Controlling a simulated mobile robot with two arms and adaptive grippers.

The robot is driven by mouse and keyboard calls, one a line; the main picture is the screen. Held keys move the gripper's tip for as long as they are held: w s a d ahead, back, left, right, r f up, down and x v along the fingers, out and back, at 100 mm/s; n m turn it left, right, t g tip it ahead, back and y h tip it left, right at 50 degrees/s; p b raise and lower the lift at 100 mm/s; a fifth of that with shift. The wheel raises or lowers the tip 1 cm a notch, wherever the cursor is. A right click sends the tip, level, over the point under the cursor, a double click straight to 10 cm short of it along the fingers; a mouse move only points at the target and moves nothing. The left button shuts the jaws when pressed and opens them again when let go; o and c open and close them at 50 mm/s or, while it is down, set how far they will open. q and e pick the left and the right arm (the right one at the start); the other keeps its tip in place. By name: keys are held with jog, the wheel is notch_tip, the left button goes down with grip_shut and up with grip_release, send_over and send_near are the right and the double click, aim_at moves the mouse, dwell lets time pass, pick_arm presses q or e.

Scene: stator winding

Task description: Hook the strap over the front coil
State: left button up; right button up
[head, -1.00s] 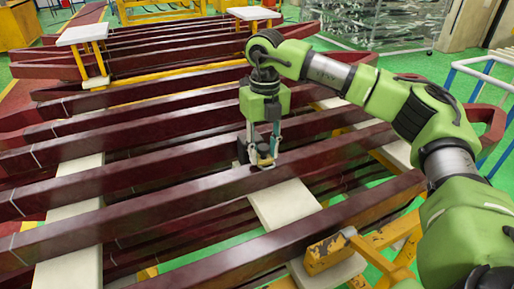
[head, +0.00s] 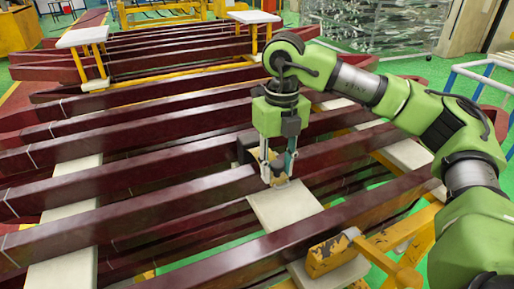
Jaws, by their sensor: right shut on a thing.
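My right gripper (head: 277,180) points down at the near side of a dark red coil bar (head: 180,198), above a pale support board (head: 285,207). Its fingers are closed on a small piece that I take for the strap; it is mostly hidden between the fingertips. A dark block (head: 245,149) shows just behind the gripper's left side; I cannot tell whether it belongs to the strap. The nearest coil bar (head: 300,236) runs across the lower right, in front of the gripper and apart from it. My left gripper is not in view.
Several parallel dark red coil bars lie behind on pale boards (head: 65,270). A yellow clamp (head: 325,256) stands at the lower right, close to the nearest bar. Small white platforms (head: 82,37) rise at the back. A blue and white rack stands at right.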

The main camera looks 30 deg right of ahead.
jog(key=s+b, duration=0.2)
jog(key=s, duration=0.7)
jog(key=shift+a, duration=0.3)
dwell(0.3)
jog(key=shift+s, duration=0.2)
jog(key=shift+s+a+b, duration=0.15)
jog(key=shift+s+b, duration=0.3)
jog(key=shift+s, duration=2.7)
jog(key=o, duration=1)
jog(key=shift+s, duration=0.1)
jog(key=o, duration=1.1)
jog(key=shift+o, duration=0.2)
